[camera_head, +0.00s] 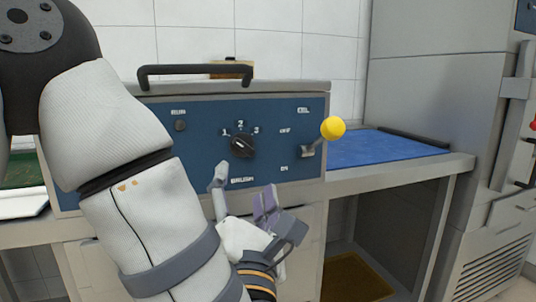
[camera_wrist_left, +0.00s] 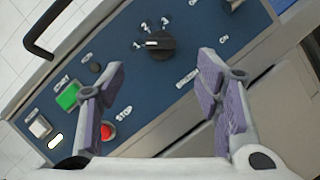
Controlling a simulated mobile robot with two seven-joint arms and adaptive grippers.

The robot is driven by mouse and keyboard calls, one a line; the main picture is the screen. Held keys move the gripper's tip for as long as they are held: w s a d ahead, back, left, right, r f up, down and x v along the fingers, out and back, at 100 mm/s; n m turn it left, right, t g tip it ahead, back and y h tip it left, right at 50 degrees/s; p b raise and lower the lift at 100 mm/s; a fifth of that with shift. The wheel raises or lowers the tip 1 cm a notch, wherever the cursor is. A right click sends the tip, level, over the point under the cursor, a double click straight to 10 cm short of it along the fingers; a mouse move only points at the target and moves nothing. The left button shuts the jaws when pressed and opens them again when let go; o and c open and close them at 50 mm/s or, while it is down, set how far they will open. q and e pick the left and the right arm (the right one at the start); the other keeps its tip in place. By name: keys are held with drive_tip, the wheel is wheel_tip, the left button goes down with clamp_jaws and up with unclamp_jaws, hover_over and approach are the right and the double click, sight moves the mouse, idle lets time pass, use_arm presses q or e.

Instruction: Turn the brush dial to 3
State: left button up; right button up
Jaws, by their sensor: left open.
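The brush dial (camera_head: 242,146) is a black round knob on the blue panel, with marks 1, 2 and 3 around its upper side and the word BRUSH below. It also shows in the left wrist view (camera_wrist_left: 158,46), where its white pointer line points at mark 1. My left gripper (camera_head: 243,188) is open and empty, just below and in front of the dial in the head view. In the left wrist view its two purple-padded fingers (camera_wrist_left: 162,70) stand apart, with the dial beyond the gap between them. No contact with the dial shows. My right gripper is not in view.
A lever with a yellow ball (camera_head: 333,128) sticks out right of the dial. A black handle bar (camera_head: 195,73) runs along the panel top. The left wrist view shows a green button (camera_wrist_left: 67,97) and a red stop button (camera_wrist_left: 108,132). A blue surface (camera_head: 380,147) lies right.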

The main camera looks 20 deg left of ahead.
sight(244, 149)
use_arm(q)
drive_tip(key=p+x, duration=0.3)
drive_tip(key=x, duration=0.6)
drive_tip(key=shift+w+a+r, duration=0.1)
drive_tip(key=shift+w+a, duration=0.05)
drive_tip(key=shift+w, duration=0.1)
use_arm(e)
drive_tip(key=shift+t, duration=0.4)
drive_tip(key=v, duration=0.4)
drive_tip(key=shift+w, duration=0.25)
use_arm(q)
drive_tip(key=shift+c, duration=0.3)
drive_tip(key=shift+p, duration=0.3)
drive_tip(key=c, duration=1.1)
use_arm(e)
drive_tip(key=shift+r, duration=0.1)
